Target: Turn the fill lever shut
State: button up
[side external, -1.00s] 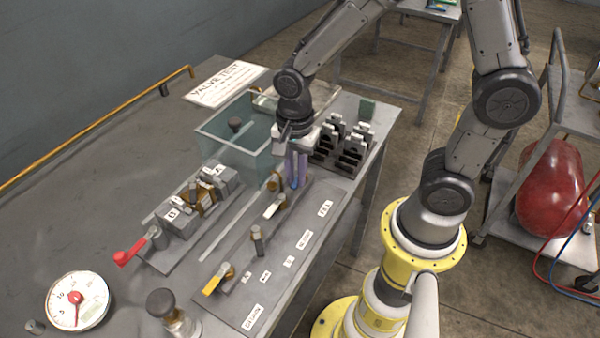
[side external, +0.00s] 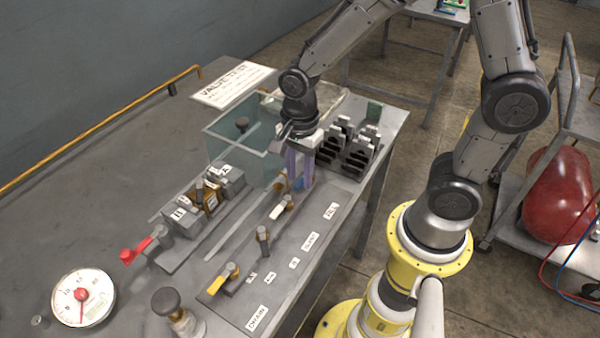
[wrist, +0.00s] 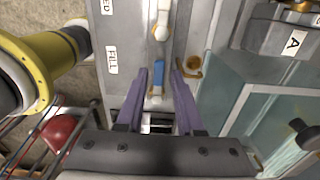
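In the wrist view the white handle (wrist: 161,20) shows at top centre, ahead of the fingers. The fingers do not appear to touch the lever.
A post lever (side external: 263,240) and a yellow lever (side external: 224,277) stand nearer on the panel. A valve block with a red lever (side external: 136,251) is left. A clear tank (side external: 235,150) and a black rack (side external: 350,148) flank my gripper. A gauge (side external: 82,298) stands front left.

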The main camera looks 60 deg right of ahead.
jog(key=shift+o, duration=0.4)
jog(key=n, duration=0.1)
jog(key=s+n, duration=0.1)
jog(key=n, duration=0.1)
jog(key=s+n, duration=0.1)
jog(key=n, duration=0.1)
jog(key=shift+d, duration=0.2)
jog(key=n, duration=0.2)
jog(key=s+d+n, duration=0.1)
jog(key=n, duration=0.3)
jog(key=shift+s+d, duration=0.15)
jog(key=shift+s, duration=0.1)
notch_tip(320, 180, up, 13)
jog(key=s+d+r+t, duration=0.1)
jog(key=s+r+t, duration=0.3)
jog(key=s+r, duration=0.2)
jog(key=shift+d, duration=0.3)
jog(key=shift+r, duration=0.1)
jog(key=shift+m, duration=0.3)
